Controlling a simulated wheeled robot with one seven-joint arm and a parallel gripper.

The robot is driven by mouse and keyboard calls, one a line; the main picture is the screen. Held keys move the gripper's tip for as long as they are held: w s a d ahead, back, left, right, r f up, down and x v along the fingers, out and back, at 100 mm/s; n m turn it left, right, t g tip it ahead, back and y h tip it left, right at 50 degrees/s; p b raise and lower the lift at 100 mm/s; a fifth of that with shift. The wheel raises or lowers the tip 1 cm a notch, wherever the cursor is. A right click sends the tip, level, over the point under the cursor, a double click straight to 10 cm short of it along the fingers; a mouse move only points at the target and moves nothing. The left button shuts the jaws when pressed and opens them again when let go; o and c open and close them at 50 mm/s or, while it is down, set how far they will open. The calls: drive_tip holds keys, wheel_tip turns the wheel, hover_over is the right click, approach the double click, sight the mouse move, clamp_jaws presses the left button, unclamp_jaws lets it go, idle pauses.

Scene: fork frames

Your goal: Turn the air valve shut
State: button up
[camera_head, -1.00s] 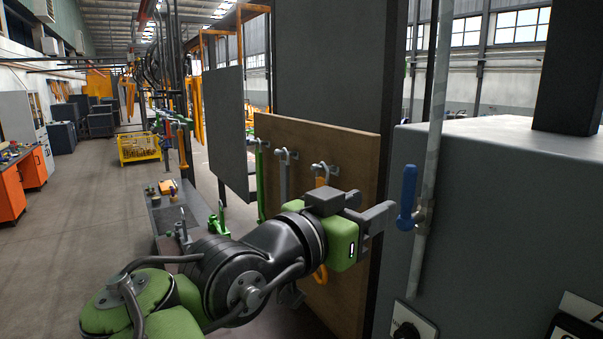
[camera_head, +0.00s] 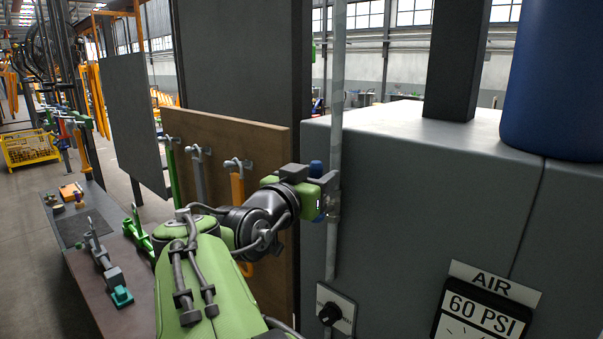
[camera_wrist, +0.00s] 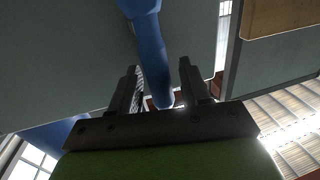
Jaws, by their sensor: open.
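The air valve's blue handle (camera_head: 316,169) is on the thin vertical grey pipe (camera_head: 337,90) at the corner of the grey cabinet. In the wrist view the blue handle (camera_wrist: 150,50) runs down between the two fingers of my gripper (camera_wrist: 158,70). The fingers stand apart, with a gap visible on each side of the handle's end. Whether either finger touches the handle cannot be told.
The grey cabinet (camera_head: 410,190) fills the right, with a black knob (camera_head: 330,314), an AIR label (camera_head: 495,284) and a 60 PSI gauge (camera_head: 482,318). A brown tool board (camera_head: 270,160) with hanging tools stands left of the pipe. A blue cylinder (camera_head: 560,80) stands on the cabinet.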

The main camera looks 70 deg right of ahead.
clamp_jaws()
